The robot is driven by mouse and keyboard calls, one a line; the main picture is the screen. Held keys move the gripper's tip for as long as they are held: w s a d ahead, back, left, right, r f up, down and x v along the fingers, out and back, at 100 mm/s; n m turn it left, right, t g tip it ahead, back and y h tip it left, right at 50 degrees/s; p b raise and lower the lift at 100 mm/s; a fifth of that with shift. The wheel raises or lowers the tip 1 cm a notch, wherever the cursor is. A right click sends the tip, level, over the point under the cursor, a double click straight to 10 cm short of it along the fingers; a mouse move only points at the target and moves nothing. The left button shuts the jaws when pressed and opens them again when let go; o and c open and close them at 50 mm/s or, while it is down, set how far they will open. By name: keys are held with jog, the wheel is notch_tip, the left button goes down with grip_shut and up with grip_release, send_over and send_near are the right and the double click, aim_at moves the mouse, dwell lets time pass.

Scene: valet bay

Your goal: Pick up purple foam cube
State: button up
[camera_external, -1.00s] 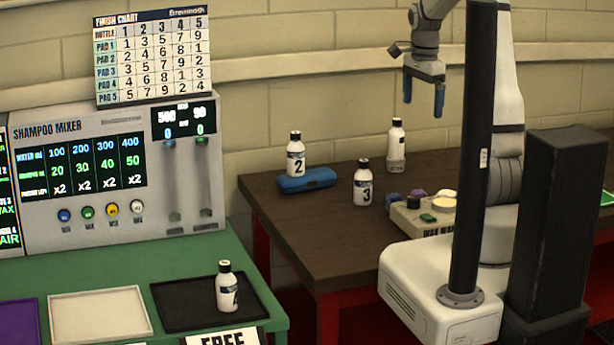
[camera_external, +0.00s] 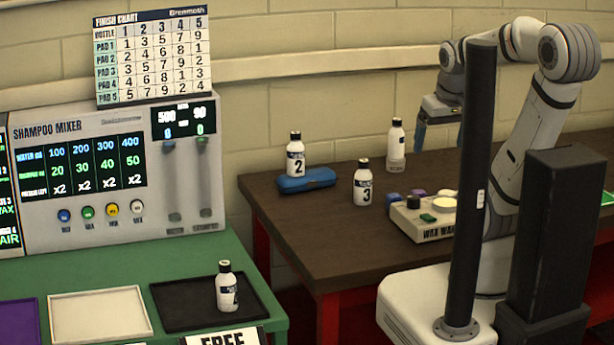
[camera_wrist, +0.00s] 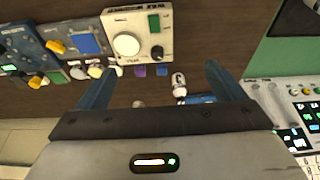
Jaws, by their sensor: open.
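The purple foam cube (camera_external: 418,192) sits on the brown table behind the wax warmer, small and partly hidden by it. In the wrist view the purple cube (camera_wrist: 140,71) lies beside the wax warmer's edge, next to a blue cube (camera_wrist: 162,69). My gripper (camera_external: 426,142) hangs in the air above the back of the table, apart from the cube. In the wrist view my gripper (camera_wrist: 160,76) has its two blue fingers wide apart with nothing held; both cubes appear between them.
The wax warmer (camera_external: 422,220) stands close in front of the cubes. Bottle 3 (camera_external: 362,183), another bottle (camera_external: 396,146) and bottle 2 (camera_external: 295,156) by a blue case (camera_external: 307,181) stand to the left. The table's front left is clear.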

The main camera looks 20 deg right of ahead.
jog(key=c, duration=0.7)
jog(key=shift+w, duration=0.1)
jog(key=g+b, duration=0.3)
send_over(417, 191)
jog(key=f, duration=1.4)
jog(key=shift+s+f, duration=0.2)
jog(key=shift+f, duration=0.15)
jog(key=shift+w+f+p, duration=0.1)
jog(key=shift+f+p, duration=0.9)
jog(key=shift+f, duration=3)
